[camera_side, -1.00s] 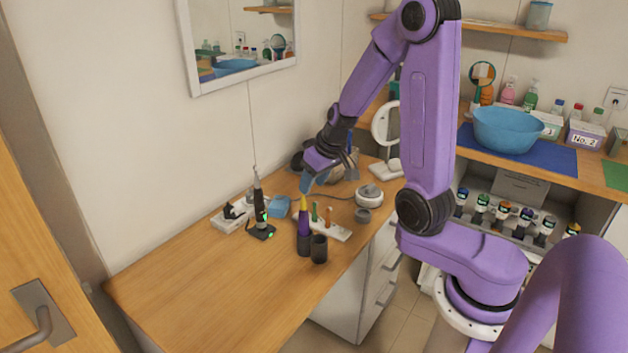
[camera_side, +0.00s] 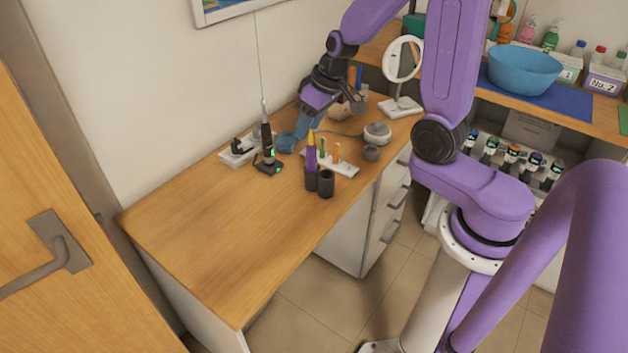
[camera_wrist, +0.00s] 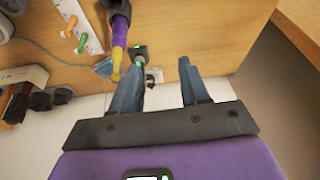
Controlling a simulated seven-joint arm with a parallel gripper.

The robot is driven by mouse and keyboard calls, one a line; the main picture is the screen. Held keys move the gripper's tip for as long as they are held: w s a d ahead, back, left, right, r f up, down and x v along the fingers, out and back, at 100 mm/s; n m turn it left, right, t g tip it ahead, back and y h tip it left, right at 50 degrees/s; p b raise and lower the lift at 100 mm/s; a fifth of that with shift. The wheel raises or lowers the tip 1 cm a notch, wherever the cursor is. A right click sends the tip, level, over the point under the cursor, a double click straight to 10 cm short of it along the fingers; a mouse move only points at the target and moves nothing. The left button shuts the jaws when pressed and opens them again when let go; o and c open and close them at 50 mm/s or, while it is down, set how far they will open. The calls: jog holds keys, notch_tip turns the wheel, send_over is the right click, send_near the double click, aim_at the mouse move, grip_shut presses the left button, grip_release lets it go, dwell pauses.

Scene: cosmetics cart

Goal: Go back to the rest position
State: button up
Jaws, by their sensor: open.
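My gripper (camera_side: 304,126) is above the wooden table, close to the yellow tip of a purple item (camera_side: 311,155). Its two blue-grey fingers (camera_wrist: 162,72) stand apart in the wrist view, with nothing between them. The purple item with its yellow tip (camera_wrist: 117,62) is left of the left finger there, and I cannot tell whether they touch. In the side view it stands upright in a dark cup (camera_side: 311,180).
A second dark cup (camera_side: 326,184) stands beside it. A white rack (camera_side: 338,166) with small coloured pieces, a black upright device (camera_side: 267,150), a grey round device (camera_side: 377,133) and a ring mirror (camera_side: 403,62) are nearby. The table's front left (camera_side: 220,240) is clear.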

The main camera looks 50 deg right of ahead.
jog(key=s+a+r+n+g, duration=0.1)
jog(key=s+a+n+g, duration=0.1)
jog(key=s+a+n, duration=0.45)
jog(key=s+a+r+n+g, duration=0.1)
jog(key=s+a+r+n, duration=0.15)
jog(key=s, duration=0.75)
jog(key=s+n, duration=0.2)
jog(key=s, duration=0.6)
jog(key=shift+s+d+r+n+g+h, duration=0.25)
jog(key=shift+d+r+n+g+h, duration=0.05)
jog(key=shift+d+r, duration=0.05)
